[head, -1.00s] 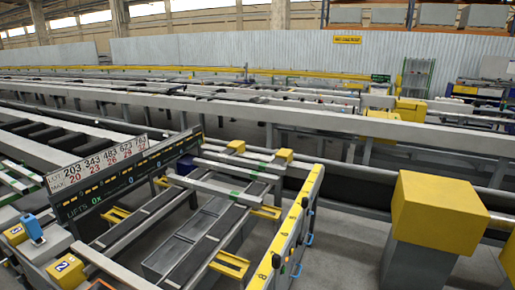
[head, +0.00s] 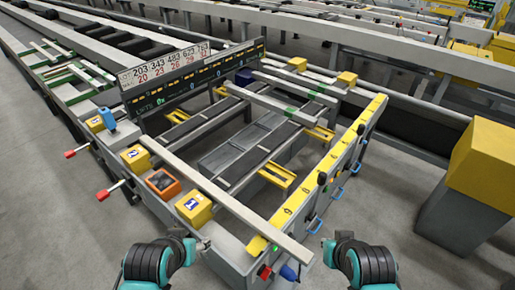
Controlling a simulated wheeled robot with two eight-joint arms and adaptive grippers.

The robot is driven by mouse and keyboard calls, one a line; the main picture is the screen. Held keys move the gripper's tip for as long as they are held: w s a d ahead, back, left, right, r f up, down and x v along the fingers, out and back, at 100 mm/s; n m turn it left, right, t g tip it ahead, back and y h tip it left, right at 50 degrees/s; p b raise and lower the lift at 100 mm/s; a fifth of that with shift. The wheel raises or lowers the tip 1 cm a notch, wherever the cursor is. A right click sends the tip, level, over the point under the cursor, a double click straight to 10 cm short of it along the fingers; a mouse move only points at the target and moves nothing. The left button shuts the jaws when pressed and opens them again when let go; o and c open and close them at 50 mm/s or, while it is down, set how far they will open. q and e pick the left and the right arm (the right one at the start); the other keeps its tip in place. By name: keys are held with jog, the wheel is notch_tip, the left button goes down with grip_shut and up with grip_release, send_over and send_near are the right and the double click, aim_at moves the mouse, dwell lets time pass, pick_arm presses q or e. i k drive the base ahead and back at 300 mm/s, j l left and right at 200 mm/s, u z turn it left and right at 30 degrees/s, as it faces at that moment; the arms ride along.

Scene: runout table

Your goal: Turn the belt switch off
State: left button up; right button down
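I cannot tell for certain which control is the belt switch. A red knob (head: 264,272) and a blue knob or handle (head: 289,272) sit at the near end of the runout table (head: 225,246). Two levers with red ends, a nearer one (head: 103,194) and a farther one (head: 70,154), stick out from its left side. A small blue device (head: 107,118) stands near the farther yellow box. My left arm's dark end (head: 180,238) is at the bottom left of the table's near end, my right arm's (head: 341,242) at its right. Both seem apart from the controls; their fingers are not clear.
Numbered yellow boxes (head: 194,207) and an orange box with a dark face (head: 163,182) line the table's left side. A number board (head: 190,75) stands across the table. A yellow-topped grey post (head: 485,165) stands right. Grey floor (head: 390,205) lies clear between.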

aim_at(265, 271)
jog(key=k+l, duration=1.2)
jog(key=k, duration=0.05)
